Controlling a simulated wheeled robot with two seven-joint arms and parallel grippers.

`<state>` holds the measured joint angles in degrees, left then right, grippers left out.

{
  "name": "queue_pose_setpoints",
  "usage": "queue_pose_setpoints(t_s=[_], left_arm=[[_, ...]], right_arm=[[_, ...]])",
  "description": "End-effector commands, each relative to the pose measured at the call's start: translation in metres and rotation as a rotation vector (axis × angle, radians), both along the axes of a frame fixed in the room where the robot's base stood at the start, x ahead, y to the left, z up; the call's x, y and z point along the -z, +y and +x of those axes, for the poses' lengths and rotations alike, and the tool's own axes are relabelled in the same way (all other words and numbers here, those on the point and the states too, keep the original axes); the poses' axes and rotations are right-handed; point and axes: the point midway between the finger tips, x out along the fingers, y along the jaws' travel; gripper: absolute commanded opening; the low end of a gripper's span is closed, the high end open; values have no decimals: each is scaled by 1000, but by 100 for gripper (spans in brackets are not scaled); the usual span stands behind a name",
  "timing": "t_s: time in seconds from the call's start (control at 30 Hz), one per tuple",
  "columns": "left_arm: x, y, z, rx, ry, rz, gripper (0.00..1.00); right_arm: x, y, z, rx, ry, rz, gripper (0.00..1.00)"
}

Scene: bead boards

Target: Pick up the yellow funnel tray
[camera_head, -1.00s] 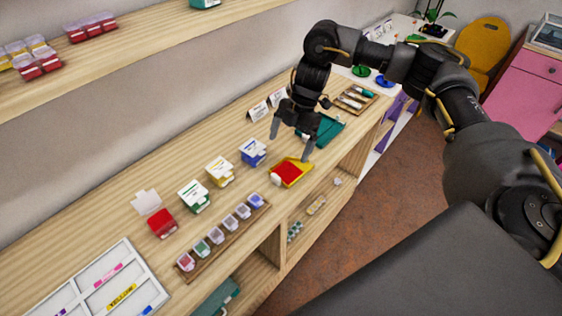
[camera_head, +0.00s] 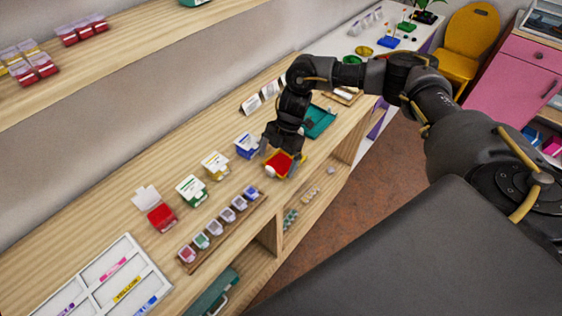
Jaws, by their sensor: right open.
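The yellow funnel tray (camera_head: 297,159) lies on the wooden counter near its front edge, with red contents inside and a small white piece at its left end. My right gripper (camera_head: 278,163) is right over the tray, pointing down, with its fingers apart. One finger is at the tray's left side and the other is near its right side. I cannot tell whether either finger touches the tray. The gripper hides part of the tray's back. My left gripper is not in view.
A blue-and-white box (camera_head: 246,146) stands just left of the gripper. A teal tray (camera_head: 320,121) lies behind on the right. A wooden rack (camera_head: 222,232) of small lidded containers lies along the front. White cards (camera_head: 251,104) stand at the back.

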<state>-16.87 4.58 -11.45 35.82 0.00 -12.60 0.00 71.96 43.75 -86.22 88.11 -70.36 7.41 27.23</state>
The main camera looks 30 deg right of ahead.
Motion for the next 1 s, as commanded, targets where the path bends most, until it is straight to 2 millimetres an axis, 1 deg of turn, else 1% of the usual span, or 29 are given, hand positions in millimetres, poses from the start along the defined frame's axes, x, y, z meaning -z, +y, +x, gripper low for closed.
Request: queue_pose_setpoints(t_s=[0.03,0.1,0.2,0.43,0.87,0.9,1.0], left_arm=[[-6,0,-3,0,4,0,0],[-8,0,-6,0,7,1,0],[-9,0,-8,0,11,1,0],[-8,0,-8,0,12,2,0],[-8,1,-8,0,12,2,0],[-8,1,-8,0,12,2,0],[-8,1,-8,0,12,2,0]], right_arm=[[4,3,-1,0,3,-1,100],[12,5,-2,-1,2,-1,100],[18,8,-2,-1,0,0,100],[20,8,-2,-1,0,0,100],[20,8,-2,-1,-1,0,44],[20,8,-2,-1,-1,0,42],[19,8,-2,-1,-1,0,42]])
